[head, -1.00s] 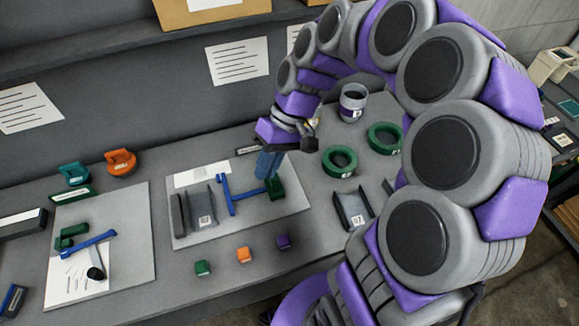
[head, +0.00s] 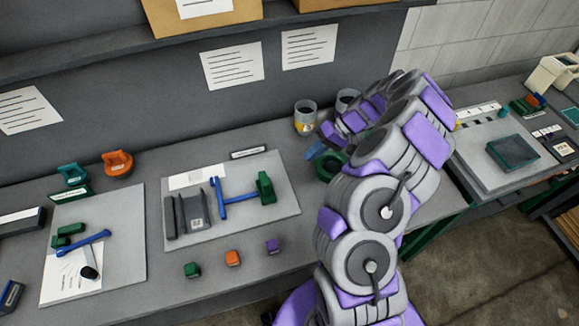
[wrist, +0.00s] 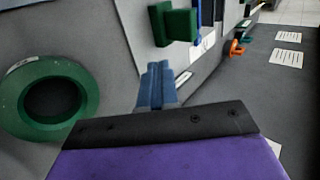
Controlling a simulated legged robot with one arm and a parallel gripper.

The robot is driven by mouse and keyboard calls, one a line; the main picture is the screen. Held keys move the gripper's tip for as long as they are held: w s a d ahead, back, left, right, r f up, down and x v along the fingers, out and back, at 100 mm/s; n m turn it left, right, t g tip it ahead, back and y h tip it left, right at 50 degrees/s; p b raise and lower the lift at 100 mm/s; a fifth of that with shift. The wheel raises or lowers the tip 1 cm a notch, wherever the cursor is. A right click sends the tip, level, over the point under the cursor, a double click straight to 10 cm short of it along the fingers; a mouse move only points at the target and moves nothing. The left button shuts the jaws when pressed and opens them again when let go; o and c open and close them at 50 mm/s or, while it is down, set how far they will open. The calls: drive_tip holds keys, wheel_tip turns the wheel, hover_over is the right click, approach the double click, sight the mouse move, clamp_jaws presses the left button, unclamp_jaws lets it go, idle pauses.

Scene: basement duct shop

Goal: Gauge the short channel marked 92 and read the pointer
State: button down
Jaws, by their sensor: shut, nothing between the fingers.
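A short grey channel (head: 194,210) with a white label lies on the grey board, its number too small to read for certain. A blue T-shaped gauge (head: 238,198) with a green block (head: 265,187) at its right end lies beside the channel, apart from it. The green block also shows at the top of the wrist view (wrist: 178,24). No pointer reading is legible.
A green ring (wrist: 48,95) lies near my gripper; my arm hides part of the ring area. Cups (head: 305,118) stand behind. Green, orange and purple small blocks (head: 233,258) line the bench front. A left board (head: 125,250) holds another blue tool.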

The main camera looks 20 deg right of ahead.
sight(265, 186)
drive_tip(key=b+x, duration=0.1)
drive_tip(key=x, duration=0.9)
drive_tip(key=shift+a, duration=0.35)
drive_tip(key=a, duration=0.3)
drive_tip(key=shift+r, duration=0.15)
drive_tip(key=shift+a, duration=0.5)
drive_tip(key=a+b, duration=0.3)
drive_tip(key=a, duration=0.7)
drive_tip(key=shift+a, duration=0.15)
drive_tip(key=shift+s+a, duration=0.15)
drive_tip(key=shift+d, duration=0.25)
drive_tip(key=shift+a, duration=0.15)
